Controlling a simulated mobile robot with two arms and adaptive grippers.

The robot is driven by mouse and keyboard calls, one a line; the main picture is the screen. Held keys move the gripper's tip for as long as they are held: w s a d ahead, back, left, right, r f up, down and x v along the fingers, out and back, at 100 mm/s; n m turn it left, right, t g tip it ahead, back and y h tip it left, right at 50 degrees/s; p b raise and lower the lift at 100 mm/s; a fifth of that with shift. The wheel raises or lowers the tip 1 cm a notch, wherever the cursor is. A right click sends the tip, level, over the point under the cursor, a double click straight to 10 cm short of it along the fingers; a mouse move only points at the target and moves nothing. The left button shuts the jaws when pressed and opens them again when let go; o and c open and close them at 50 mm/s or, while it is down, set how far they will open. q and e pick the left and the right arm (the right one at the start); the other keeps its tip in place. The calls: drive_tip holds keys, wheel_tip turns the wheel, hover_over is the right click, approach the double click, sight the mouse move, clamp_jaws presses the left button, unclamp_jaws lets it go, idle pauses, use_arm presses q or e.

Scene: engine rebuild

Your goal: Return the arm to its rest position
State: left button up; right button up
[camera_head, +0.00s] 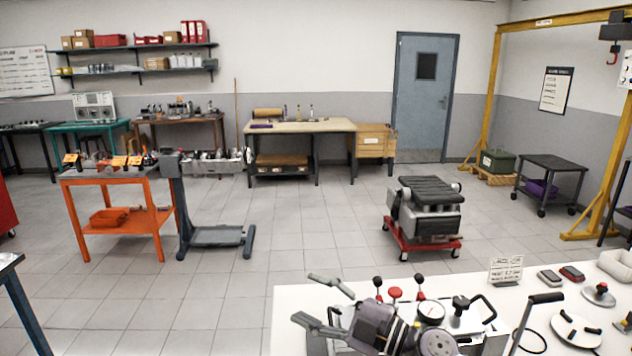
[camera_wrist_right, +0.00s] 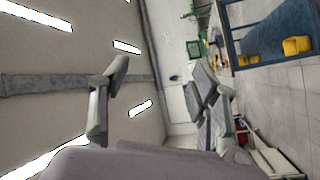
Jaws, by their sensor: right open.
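My right gripper (camera_head: 306,299) is at the bottom centre of the head view, with its two grey fingers spread apart and pointing left. It is open, with nothing between the fingers. It appears in front of the left part of the white table (camera_head: 288,325); its height above the top is hard to tell. In the right wrist view the gripper (camera_wrist_right: 158,80) also shows its fingers wide apart and empty, with the room tilted sideways behind them. My left gripper is not in view.
A small sign (camera_head: 506,269) stands behind. An engine (camera_head: 428,208) rests on a red wheeled stand beyond. The middle floor is clear.

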drive_tip(key=s+d+f+m+t+h, duration=0.1)
drive_tip(key=d+f+m+t+h, duration=0.3)
drive_tip(key=d+m+h, duration=0.4)
drive_tip(key=s+d+f+m+t+h, duration=0.1)
drive_tip(key=d+f+m+t+h, duration=0.35)
drive_tip(key=m, duration=0.65)
drive_tip(key=s+d+f+m+g+h, duration=0.3)
drive_tip(key=s+d+f+g+h, duration=0.2)
drive_tip(key=s+d+f, duration=0.25)
drive_tip(key=s+f+g, duration=0.5)
drive_tip(key=s, duration=0.6)
drive_tip(key=s+f+g, duration=0.4)
drive_tip(key=s+f, duration=0.2)
drive_tip(key=s, duration=0.6)
wheel_tip(320, 180, down, 27)
drive_tip(key=g+b, duration=0.2)
drive_tip(key=s+d+f, duration=0.2)
drive_tip(key=s+f, duration=0.7)
drive_tip(key=s+d+f+b, duration=0.1)
drive_tip(key=s+f, duration=0.8)
drive_tip(key=shift+d+f+g, duration=0.3)
drive_tip(key=shift+d+g, duration=0.05)
drive_tip(key=shift+d, duration=0.05)
